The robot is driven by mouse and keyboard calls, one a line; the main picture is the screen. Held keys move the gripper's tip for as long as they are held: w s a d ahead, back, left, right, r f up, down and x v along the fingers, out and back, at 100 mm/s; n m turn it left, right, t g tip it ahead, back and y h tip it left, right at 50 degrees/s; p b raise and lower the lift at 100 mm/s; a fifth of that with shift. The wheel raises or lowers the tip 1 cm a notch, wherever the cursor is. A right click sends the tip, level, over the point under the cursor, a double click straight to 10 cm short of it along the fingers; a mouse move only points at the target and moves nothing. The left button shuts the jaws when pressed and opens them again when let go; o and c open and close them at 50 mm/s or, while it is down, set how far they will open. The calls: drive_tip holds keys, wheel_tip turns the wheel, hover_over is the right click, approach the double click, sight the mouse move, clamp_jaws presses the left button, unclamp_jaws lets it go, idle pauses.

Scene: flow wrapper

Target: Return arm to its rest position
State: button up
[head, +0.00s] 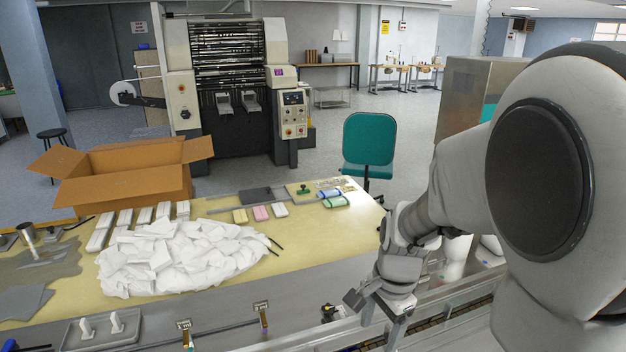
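My arm (460,180) comes in from the right side of the head view and fills much of that side. It bends down to my gripper (376,318), which hangs over the metal rail of the machine at the bottom of the view, right of the table. The gripper points downward and to the left. I see nothing held in it. Its fingertips are small and partly hidden by its own body, so I cannot tell how far apart they are.
A yellow-topped table (300,240) bears a heap of white packets (180,258), coloured blocks and green and blue rolls. An open cardboard box (125,178) stands behind it. A metal conveyor rail (450,312) runs below my gripper. A green chair (368,140) stands beyond.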

drive_tip(key=s+d+r+n+t, duration=0.1)
drive_tip(key=s+r+n+t, duration=0.4)
drive_tip(key=s+r+n, duration=0.7)
wheel_tip(320, 180, up, 3)
drive_tip(key=shift+s+f+n+h, duration=0.1)
drive_tip(key=shift+s+n+h, duration=0.2)
drive_tip(key=shift+n, duration=0.1)
idle(0.9)
